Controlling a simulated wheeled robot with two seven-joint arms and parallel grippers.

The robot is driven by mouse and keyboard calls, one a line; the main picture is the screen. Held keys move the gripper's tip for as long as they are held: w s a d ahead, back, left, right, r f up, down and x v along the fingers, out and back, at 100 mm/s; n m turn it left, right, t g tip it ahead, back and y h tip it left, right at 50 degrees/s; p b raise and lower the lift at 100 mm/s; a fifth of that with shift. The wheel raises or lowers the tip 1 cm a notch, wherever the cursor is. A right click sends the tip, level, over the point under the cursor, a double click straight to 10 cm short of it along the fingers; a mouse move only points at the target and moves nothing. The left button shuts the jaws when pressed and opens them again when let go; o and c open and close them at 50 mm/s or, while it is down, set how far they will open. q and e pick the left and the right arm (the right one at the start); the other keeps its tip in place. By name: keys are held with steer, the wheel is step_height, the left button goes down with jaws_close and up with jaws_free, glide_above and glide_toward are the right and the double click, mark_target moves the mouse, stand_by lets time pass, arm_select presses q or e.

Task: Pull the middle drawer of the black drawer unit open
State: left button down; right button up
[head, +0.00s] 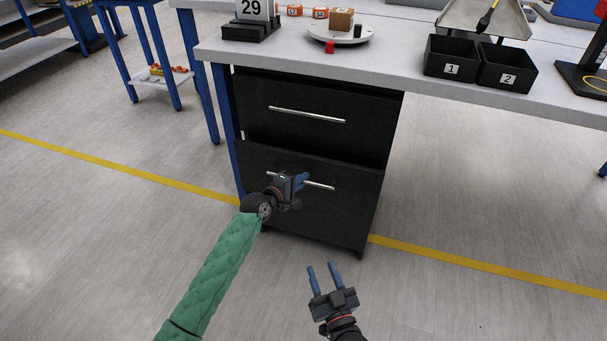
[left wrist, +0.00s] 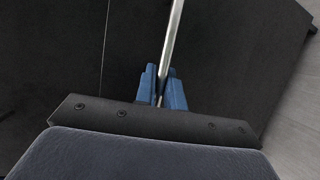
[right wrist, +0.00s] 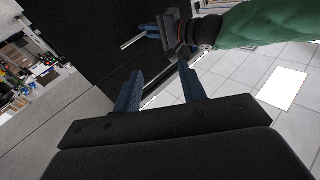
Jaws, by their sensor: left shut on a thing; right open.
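The black drawer unit (head: 320,215) stands under the grey worktop. Its upper drawer has a silver bar handle (head: 290,110). A drawer front below it has another silver handle (head: 320,184); a dark band runs along its top edge, and I cannot tell how far it stands out. My left gripper (head: 302,179) is at this lower handle. In the left wrist view its blue fingers (left wrist: 161,90) are shut around the bar (left wrist: 173,40). My right gripper (head: 322,272) is open and empty in front of the unit, low and to the right. In the right wrist view the left gripper (right wrist: 165,30) shows beyond its fingers.
On the worktop (head: 400,80) are black bins numbered 1 (head: 450,68) and 2 (head: 507,78), a round plate (head: 325,36) with a brown box (head: 341,18), and a 29 sign (head: 254,8). Blue table legs (head: 221,105) stand left of the unit. The floor in front is clear.

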steer(key=s+d+f+g+h+p, duration=0.15)
steer(key=s+f+g, duration=0.55)
steer(key=f, duration=0.7)
steer(key=s+f+g+h+p, duration=0.15)
steer(key=s+f+g, duration=0.25)
steer(key=s+f, duration=0.8)
arm_select(q)
steer(key=s+a+p, duration=0.2)
steer(key=s+a, duration=0.1)
steer(key=s, duration=0.8)
steer(key=s+a+p, duration=0.3)
steer(key=s+a, duration=0.1)
steer(key=s, duration=0.8)
steer(key=shift+a+p, duration=0.2)
steer(key=shift+p, duration=0.1)
arm_select(e)
steer(key=shift+y, duration=0.5)
steer(key=shift+w+a+r, duration=0.1)
steer(key=shift+w+r, duration=1.7)
steer(key=shift+w, duration=0.05)
arm_select(q)
steer(key=c, duration=1.5)
jaws_free()
steer(key=v, duration=0.7)
steer(key=shift+s+a, duration=0.25)
steer(key=shift+a, duration=0.05)
arm_select(e)
steer(key=shift+f, duration=0.25)
